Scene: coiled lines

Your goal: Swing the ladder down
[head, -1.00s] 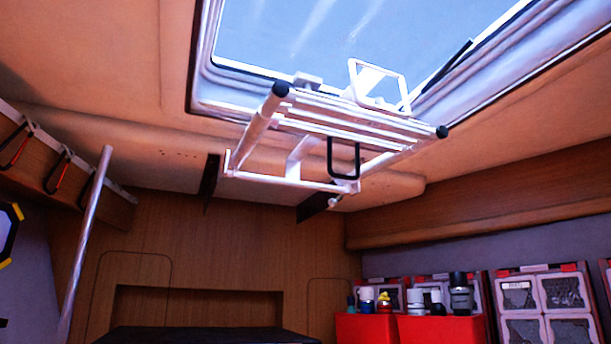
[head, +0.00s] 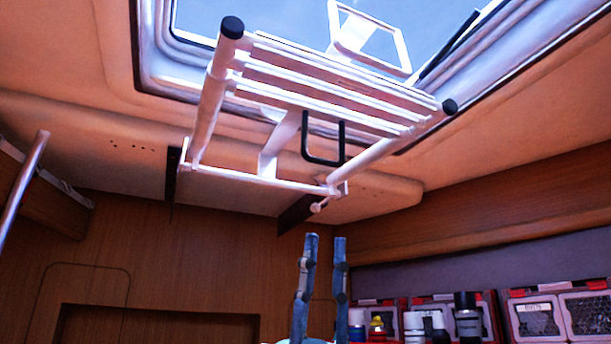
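The white ladder (head: 330,83) is folded up under the open roof hatch (head: 270,22), its rungs close together and its two rails ending in black caps. A black U-shaped handle (head: 323,160) hangs from its underside. My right gripper (head: 325,240) rises from the bottom edge, its two blue-grey fingers pointing up and apart with nothing between them. It is below the handle in the picture and does not touch it. My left gripper is not in view.
A metal pole (head: 22,190) stands at the left edge. Bottles (head: 467,318) and several clear-fronted storage boxes (head: 537,318) line the lower right. A wood-panelled wall (head: 150,260) closes the back. The space around the handle looks clear.

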